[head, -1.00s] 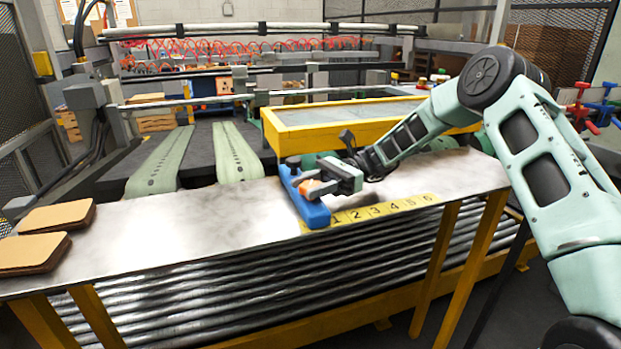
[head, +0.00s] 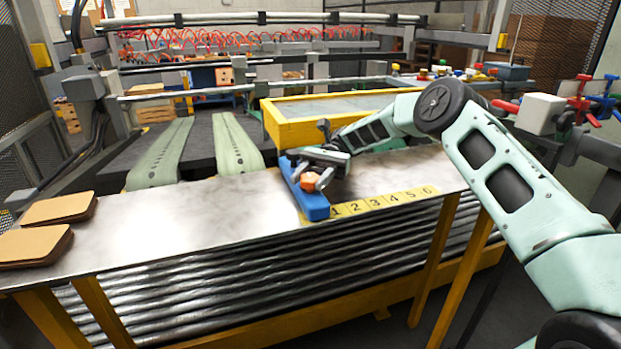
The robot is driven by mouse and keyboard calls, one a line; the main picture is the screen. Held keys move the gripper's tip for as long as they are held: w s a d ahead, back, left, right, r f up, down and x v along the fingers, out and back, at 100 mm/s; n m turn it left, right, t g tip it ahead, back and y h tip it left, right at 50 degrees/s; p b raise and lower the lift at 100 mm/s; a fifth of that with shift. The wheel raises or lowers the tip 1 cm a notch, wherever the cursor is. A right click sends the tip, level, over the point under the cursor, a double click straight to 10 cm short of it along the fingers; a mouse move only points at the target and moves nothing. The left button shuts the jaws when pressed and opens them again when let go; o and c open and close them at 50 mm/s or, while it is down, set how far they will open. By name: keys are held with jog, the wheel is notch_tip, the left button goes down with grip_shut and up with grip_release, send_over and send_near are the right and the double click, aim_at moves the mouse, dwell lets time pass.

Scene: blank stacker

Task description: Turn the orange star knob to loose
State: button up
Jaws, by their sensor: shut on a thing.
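The orange star knob (head: 310,182) sits on top of a blue block (head: 309,203) that lies across the metal table, at the left end of a yellow number scale (head: 385,201). My gripper (head: 318,171) reaches in from the right, low over the block. Its jaws are shut on the orange knob, whose near side shows below the gripper. The contact itself is partly hidden by the gripper body. The knob's loose or tight mark cannot be made out.
Brown board stacks (head: 37,247) lie at the table's left end. A yellow-framed tray (head: 330,128) stands just behind my gripper. Green belts (head: 162,156) run behind the table. The metal surface (head: 190,218) left of the block is bare.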

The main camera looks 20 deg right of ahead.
aim_at(310, 177)
jog(key=shift+r, duration=0.1)
jog(key=o, duration=0.9)
jog(key=shift+o, duration=0.2)
notch_tip(310, 177, up, 10)
jog(key=shift+b, duration=0.5)
jog(key=s+a+f+n+t+h, duration=0.2)
jog(key=s+a+n+h, duration=0.15)
jog(key=s+a, duration=0.5)
jog(key=s+a+f+n+t+h, duration=0.2)
jog(key=s+a+f+h, duration=0.15)
jog(key=s+a, duration=0.45)
jog(key=s+d+f+n+t+h, duration=0.2)
jog(key=s+d+f+n+t, duration=0.1)
jog(key=s, duration=0.5)
jog(key=s+d+f+n+t+h, duration=0.3)
jog(key=s+d+n+t, duration=0.3)
jog(key=s+d+n, duration=0.1)
jog(key=shift+s+f+n, duration=0.15)
jog(key=shift+s+n, duration=0.4)
jog(key=shift+s, duration=0.4)
